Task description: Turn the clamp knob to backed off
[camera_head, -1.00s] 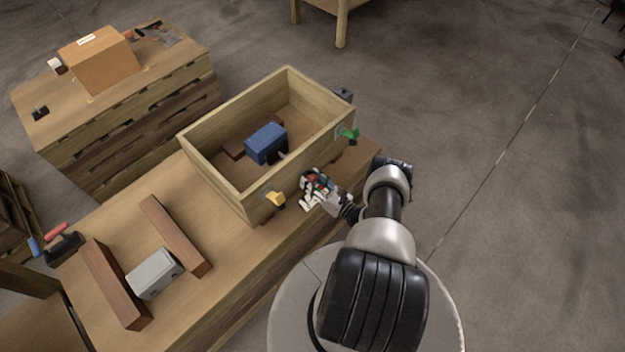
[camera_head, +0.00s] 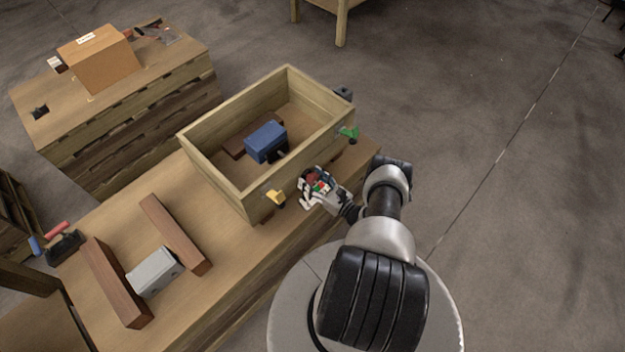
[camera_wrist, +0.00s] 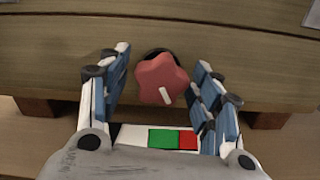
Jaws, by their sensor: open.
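The clamp knob (camera_wrist: 158,77) is red and star-shaped, with a white mark toward its lower right in the wrist view. It sits on a dark round mount on the outer wall of the wooden box. My gripper (camera_wrist: 163,66) is open, with a finger on either side of the knob. A gap shows left of the knob; on the right the finger is close, and I cannot tell whether it touches. In the head view my gripper (camera_head: 318,188) is at the box's near right wall and mostly hides the knob.
The wooden box (camera_head: 219,186) holds a blue block (camera_head: 266,141). A yellow knob (camera_head: 275,197) and a green knob (camera_head: 349,133) stick out from the same wall on either side of my gripper. A grey block (camera_head: 152,272) lies between two brown bars on the bench.

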